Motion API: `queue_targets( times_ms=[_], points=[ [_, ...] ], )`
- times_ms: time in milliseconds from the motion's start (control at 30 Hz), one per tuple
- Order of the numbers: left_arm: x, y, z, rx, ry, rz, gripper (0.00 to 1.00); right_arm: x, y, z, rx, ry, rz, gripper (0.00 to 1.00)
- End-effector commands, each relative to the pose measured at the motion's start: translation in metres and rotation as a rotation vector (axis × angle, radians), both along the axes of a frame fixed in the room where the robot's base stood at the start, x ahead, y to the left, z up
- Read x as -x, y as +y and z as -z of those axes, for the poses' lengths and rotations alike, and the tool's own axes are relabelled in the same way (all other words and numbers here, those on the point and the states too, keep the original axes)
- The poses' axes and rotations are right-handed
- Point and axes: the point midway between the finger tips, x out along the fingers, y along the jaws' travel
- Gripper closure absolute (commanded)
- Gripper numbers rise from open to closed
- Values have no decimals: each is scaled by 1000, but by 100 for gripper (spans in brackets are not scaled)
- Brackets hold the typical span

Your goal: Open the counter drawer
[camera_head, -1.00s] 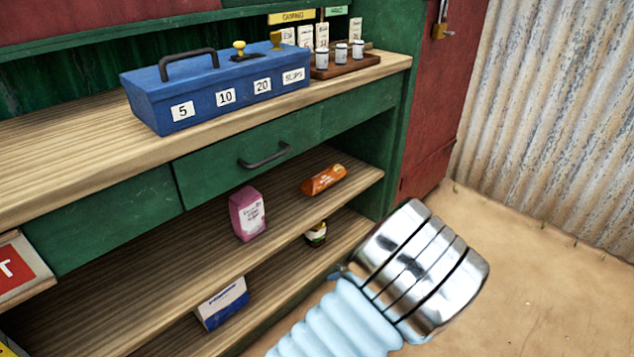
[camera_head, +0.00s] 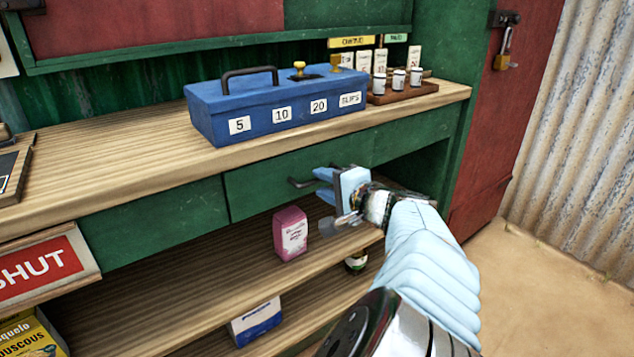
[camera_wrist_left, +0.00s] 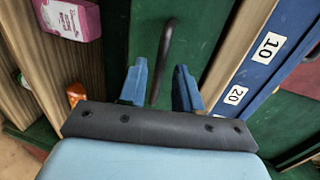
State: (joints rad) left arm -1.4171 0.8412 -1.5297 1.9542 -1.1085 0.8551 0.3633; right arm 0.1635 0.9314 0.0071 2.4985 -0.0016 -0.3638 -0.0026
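The counter drawer (camera_head: 262,190) is a green panel under the wooden counter top, and its front looks flush with the counter, so it is shut. Its dark bar handle (camera_head: 300,182) is partly covered by my left gripper (camera_head: 322,198) in the head view. In the left wrist view the handle (camera_wrist_left: 167,45) runs between the two blue fingers of my left gripper (camera_wrist_left: 161,82). The fingers are open, with gaps to the handle on both sides. Whether the bar is fully within their reach in depth is unclear. My right gripper is in neither view.
A blue cash box (camera_head: 255,112) and a wooden rack of small pots (camera_head: 402,92) stand on the counter (camera_head: 110,165) above the drawer. A pink packet (camera_head: 290,235) stands on the shelf below. A SHUT sign (camera_head: 40,270) is at the left.

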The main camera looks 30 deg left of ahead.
Motion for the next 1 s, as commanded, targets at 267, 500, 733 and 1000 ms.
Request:
queue_targets(
  times_ms=[267, 500, 733, 1000],
  points=[
    [-12, 28, 7, 1, 0, 0, 67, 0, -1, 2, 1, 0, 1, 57],
    [-13, 30, 7, 1, 1, 2, 67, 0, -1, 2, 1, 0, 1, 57],
    [-13, 30, 7, 1, 1, 1, 93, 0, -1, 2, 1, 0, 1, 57],
    [-13, 30, 7, 1, 1, 1, 100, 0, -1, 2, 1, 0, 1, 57]
  ],
)
